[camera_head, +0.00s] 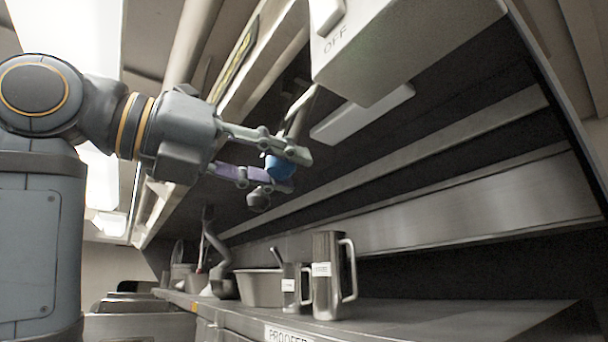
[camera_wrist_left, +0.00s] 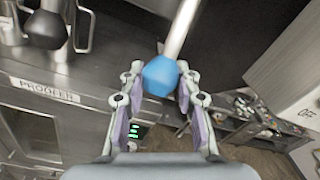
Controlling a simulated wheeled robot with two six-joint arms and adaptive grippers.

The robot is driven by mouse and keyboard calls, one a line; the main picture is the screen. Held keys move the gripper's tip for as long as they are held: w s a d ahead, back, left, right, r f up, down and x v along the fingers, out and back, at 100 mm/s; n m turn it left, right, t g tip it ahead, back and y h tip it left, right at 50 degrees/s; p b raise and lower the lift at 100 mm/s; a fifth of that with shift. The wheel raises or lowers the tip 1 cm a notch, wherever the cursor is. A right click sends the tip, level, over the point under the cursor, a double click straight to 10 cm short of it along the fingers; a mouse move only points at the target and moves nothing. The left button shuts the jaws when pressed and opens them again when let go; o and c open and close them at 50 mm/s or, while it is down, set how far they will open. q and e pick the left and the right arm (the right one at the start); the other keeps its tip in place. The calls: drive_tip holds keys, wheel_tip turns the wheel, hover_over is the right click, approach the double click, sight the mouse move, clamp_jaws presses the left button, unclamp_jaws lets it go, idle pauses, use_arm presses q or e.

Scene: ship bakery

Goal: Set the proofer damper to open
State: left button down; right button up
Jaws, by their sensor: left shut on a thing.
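A blue knob (camera_head: 280,167) sits on the end of a pale metal rod (camera_head: 298,115) that comes down from above. It also shows in the left wrist view (camera_wrist_left: 160,76), where the rod runs up and to the right. My left gripper (camera_head: 297,170) has a finger on either side of the blue knob and is shut on it. The fingers partly cover the knob in the head view. A label reading PROOFER (camera_wrist_left: 45,90) is on the metal front at the left of the wrist view. No open marking for the damper is readable. My right gripper is not in view.
A dark ball-shaped knob (camera_head: 258,200) hangs just below my left fingers. A white box marked OFF (camera_head: 405,45) is at the upper right, close to the rod. Below, the metal counter (camera_head: 400,312) holds metal jugs (camera_head: 327,275) and a tub (camera_head: 258,288).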

use_arm(q)
drive_tip(key=s+a+r, duration=0.1)
drive_tip(key=s+a, duration=0.1)
drive_tip(key=a+r+p, duration=0.1)
drive_tip(key=shift+s+a+r, duration=0.3)
drive_tip(key=shift+s+a, duration=0.1)
drive_tip(key=c, duration=1.4)
unclamp_jaws()
drive_tip(key=o, duration=0.5)
drive_tip(key=shift+s+a, duration=0.15)
drive_tip(key=shift+c, duration=0.2)
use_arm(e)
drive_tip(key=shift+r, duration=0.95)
use_arm(q)
drive_tip(key=shift+a, duration=0.1)
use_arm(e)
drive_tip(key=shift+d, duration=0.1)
